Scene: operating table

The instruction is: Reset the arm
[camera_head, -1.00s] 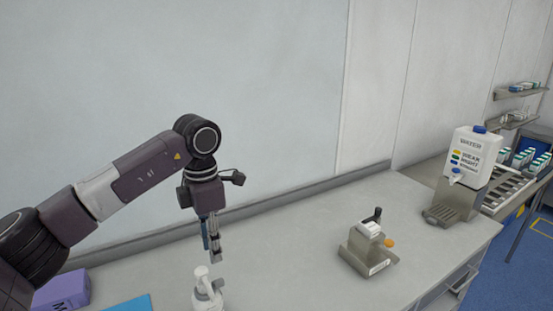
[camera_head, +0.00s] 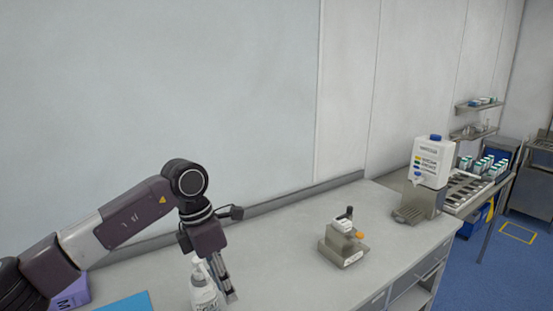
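My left arm comes in from the left. Its gripper (camera_head: 231,296) points down at the counter, just right of a white pump bottle (camera_head: 203,295). The fingers show close together from the side, so I cannot tell whether they are open or shut. They overlap the bottle's right edge in the picture; whether they touch it is unclear. The bottle stands upright, its lower part cut off by the frame. My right gripper is not in view.
On the grey counter (camera_head: 285,265) stand a small metal device (camera_head: 342,245) and a white water dispenser (camera_head: 432,163). A purple box (camera_head: 74,293) and a blue flat item (camera_head: 124,303) lie at the front left. The counter between bottle and device is clear.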

